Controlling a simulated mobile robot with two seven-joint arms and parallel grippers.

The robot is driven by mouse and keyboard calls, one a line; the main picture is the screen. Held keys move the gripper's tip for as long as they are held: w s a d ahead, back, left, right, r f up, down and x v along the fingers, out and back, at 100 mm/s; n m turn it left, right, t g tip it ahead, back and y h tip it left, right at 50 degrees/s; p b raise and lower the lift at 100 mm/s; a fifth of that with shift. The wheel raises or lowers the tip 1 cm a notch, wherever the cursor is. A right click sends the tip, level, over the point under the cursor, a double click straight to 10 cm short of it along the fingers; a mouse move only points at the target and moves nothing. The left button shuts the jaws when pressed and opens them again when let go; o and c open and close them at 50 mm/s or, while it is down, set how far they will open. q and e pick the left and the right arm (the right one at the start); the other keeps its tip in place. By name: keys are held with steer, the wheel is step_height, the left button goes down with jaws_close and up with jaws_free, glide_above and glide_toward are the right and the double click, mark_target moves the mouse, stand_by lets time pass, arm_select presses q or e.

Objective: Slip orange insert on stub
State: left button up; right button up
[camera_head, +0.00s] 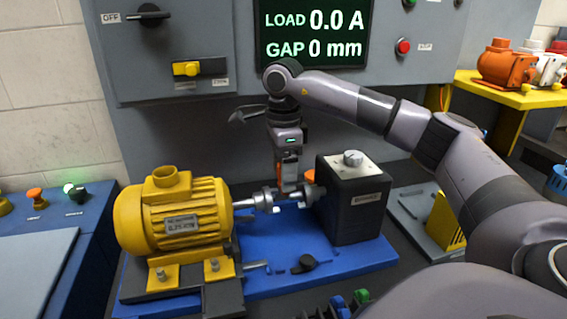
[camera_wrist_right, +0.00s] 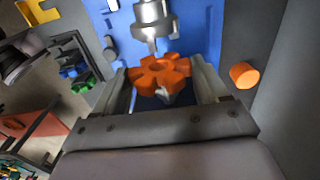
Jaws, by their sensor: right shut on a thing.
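The orange insert (camera_wrist_right: 160,75) is a star-shaped piece between the two fingers of my right gripper (camera_wrist_right: 165,84) in the right wrist view. My right gripper (camera_head: 289,190) is shut on it, above the gap between the two shaft ends. A silver toothed hub (camera_wrist_right: 154,20) lies just beyond the insert; whether they touch is unclear. In the head view, the yellow motor (camera_head: 178,213) has a silver hub (camera_head: 264,199) on its shaft. A facing hub (camera_head: 308,195) sits on the dark box (camera_head: 352,200). The fingers partly hide the gap. My left gripper is not in view.
Motor and box stand on a blue base plate (camera_head: 290,268). An orange cylinder (camera_wrist_right: 244,74) shows beside the right finger. Blue and green pieces (camera_head: 340,305) stand at the bottom. The panel screen (camera_head: 313,34) reads 0.0 A and 0 mm.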

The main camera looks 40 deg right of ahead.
steer(key=shift+f+b, duration=0.95)
steer(key=shift+f, duration=0.45)
steer(key=shift+s+d+f+b, duration=0.1)
steer(key=shift+d+f+b, duration=0.05)
steer(key=shift+f+b, duration=0.4)
steer(key=shift+s+d+f+b, duration=0.1)
steer(key=shift+f+b, duration=0.3)
steer(key=shift+f, duration=0.15)
steer(key=shift+s+d, duration=0.25)
steer(key=shift+d, duration=0.25)
steer(key=shift+s+d, duration=0.2)
steer(key=shift+d, duration=0.25)
steer(key=o, duration=1.1)
steer(key=shift+r, duration=3.55)
